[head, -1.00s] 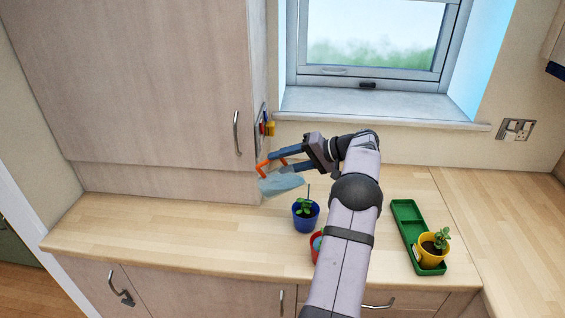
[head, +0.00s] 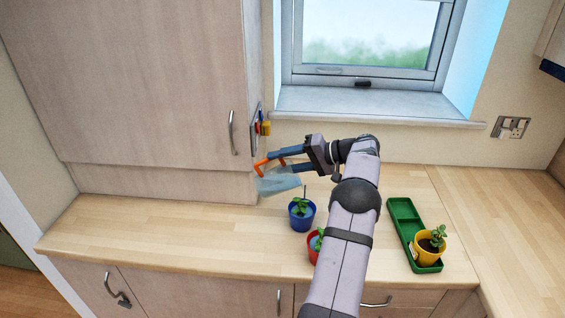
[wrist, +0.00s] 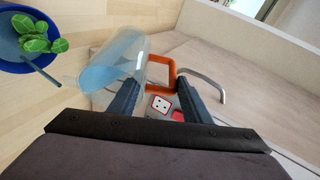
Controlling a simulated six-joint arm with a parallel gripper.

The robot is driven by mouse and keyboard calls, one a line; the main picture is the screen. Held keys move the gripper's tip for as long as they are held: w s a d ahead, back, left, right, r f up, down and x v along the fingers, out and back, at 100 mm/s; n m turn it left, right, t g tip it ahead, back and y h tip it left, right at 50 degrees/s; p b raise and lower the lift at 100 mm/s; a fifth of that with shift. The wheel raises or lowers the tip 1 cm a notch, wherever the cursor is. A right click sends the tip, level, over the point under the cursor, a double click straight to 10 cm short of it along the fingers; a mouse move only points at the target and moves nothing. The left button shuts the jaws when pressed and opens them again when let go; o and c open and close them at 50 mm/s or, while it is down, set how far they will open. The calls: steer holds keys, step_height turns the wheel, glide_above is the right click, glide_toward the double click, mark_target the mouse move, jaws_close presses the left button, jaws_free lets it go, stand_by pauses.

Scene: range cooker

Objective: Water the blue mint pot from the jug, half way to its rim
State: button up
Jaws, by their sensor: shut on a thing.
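My gripper (head: 286,160) is shut on the orange handle (wrist: 161,64) of the clear jug (head: 278,182). The jug is tilted and held above the counter, just behind and left of the blue mint pot (head: 302,217). In the wrist view the jug (wrist: 128,52) shows pale blue water near its mouth, which points toward the blue pot (wrist: 12,62). No stream between them can be made out. The pot stands upright with a green mint plant (wrist: 40,35) and a thin grey-blue stick in it. Its inside looks bluish; its water level is unclear.
A red pot (head: 314,246) stands in front of the blue one, partly hidden by my arm. A yellow pot (head: 428,248) with a plant stands in a green tray (head: 404,213) at the right. A tall cabinet (head: 150,90) rises close left of the jug. The left counter is clear.

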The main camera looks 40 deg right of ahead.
steer(key=shift+r, duration=0.1)
stand_by(0.3)
steer(key=shift+w+a+r+g+h+b, duration=0.25)
steer(key=shift+w+a+g+h+b, duration=0.2)
steer(key=shift+a+g+h, duration=0.2)
